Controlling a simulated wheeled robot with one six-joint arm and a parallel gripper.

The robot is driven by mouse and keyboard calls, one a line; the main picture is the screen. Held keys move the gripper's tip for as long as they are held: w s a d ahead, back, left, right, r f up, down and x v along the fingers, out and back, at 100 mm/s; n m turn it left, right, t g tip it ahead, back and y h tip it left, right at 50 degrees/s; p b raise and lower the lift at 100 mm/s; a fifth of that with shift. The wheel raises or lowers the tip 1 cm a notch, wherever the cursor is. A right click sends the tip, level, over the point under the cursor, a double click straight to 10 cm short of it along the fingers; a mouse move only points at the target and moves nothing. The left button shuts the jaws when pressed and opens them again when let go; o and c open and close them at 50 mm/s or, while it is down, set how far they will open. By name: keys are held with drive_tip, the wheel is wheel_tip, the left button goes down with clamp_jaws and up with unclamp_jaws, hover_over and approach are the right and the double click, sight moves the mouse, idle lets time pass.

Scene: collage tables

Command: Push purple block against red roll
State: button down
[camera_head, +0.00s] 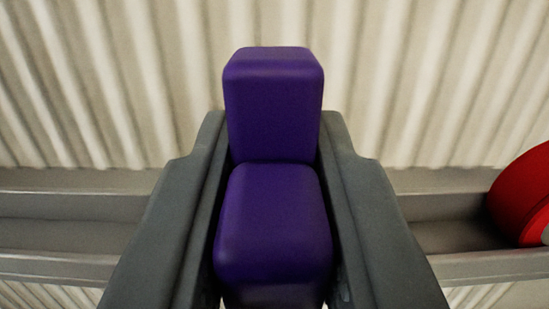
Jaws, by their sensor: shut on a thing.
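The purple block (273,222) is between the two dark grey fingers of my gripper (274,150), in the middle of the view. It looks like two rounded purple parts, one above the other in the picture, with a step between them. My gripper is shut on it, with a finger along each side. The red roll (521,200) is at the right edge, partly cut off by the frame. It is round and apart from the block, to the right of my right finger.
A grey ledge or channel (60,218) runs across the view behind my fingers, and the red roll rests at its right part. A pale corrugated surface (120,80) fills the upper view. The stretch between my right finger and the roll looks clear.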

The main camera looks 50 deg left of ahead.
drive_tip(key=shift+w+d, duration=0.95)
drive_tip(key=shift+w, duration=0.25)
drive_tip(key=c, duration=1.3)
unclamp_jaws()
drive_tip(key=v, duration=1.7)
drive_tip(key=shift+s+d, duration=0.15)
